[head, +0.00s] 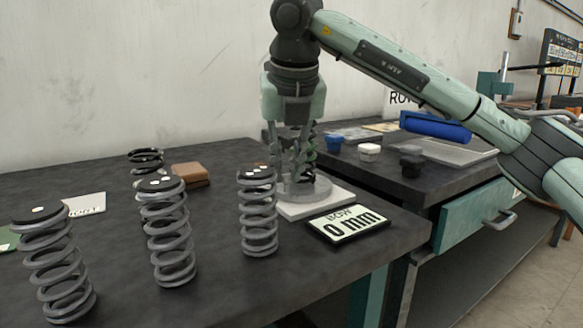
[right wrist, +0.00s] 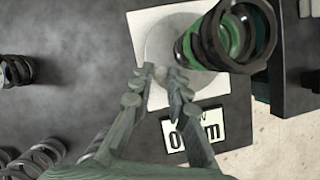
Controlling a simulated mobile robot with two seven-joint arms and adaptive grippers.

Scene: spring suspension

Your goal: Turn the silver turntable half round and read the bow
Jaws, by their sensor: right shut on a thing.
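The silver turntable (head: 318,188) is a round disc on a white square base (head: 318,208) near the bench's right end. In the right wrist view its disc (right wrist: 162,42) shows beyond my fingers. A dark spring with green on it (right wrist: 228,38) stands upright at the disc, partly hidden behind my gripper in the head view. My right gripper (head: 292,178) points down over the disc. Its fingertips (right wrist: 160,72) are closed on a small peg at the disc, mostly hidden by the fingers. The bow display (head: 346,223) reads "BOW 0 mm". My left gripper is out of view.
Several grey springs (head: 167,238) stand on the dark bench left of the turntable, one close by (head: 259,212). A brown block (head: 191,175) lies behind them.

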